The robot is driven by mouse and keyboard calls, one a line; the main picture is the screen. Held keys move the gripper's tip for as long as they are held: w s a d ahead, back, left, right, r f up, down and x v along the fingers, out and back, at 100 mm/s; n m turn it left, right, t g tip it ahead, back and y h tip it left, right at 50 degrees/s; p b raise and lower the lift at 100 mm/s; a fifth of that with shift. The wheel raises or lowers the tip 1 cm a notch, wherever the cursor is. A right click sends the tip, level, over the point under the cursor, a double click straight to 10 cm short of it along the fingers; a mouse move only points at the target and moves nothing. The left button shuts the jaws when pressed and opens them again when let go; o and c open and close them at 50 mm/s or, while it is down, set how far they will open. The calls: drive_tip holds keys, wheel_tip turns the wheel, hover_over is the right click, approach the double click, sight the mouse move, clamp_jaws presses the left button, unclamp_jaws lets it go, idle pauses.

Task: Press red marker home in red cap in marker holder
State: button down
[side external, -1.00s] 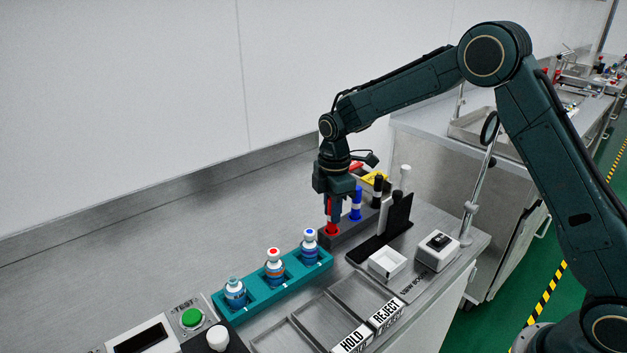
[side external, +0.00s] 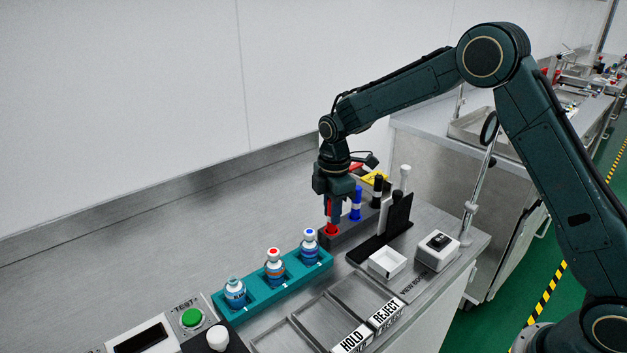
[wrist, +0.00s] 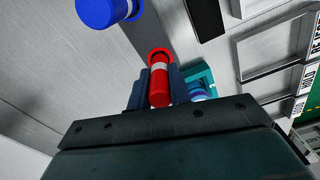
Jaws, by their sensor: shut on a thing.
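The red marker (wrist: 159,88) is upright between the fingers of my gripper (side external: 332,215), which is shut on it. In the side view the red marker (side external: 329,212) has its lower end at the red cap (side external: 331,231) in the dark marker holder (side external: 346,236). In the wrist view the red cap (wrist: 160,54) shows as a ring around the marker's tip. How deep the tip sits inside is hidden. The blue marker (side external: 355,205) and the black marker (side external: 377,190) stand in the same holder behind.
A teal rack (side external: 290,280) with several small bottles stands just left of the holder. A black stand (side external: 392,222), a white tray (side external: 387,262) and a switch box (side external: 438,248) are to the right. HOLD and REJECT trays lie in front.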

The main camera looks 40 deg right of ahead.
drive_tip(key=c, duration=1.2)
unclamp_jaws()
drive_tip(key=shift+f, duration=0.1)
wheel_tip(320, 180, up, 14)
drive_tip(key=shift+s, duration=0.1)
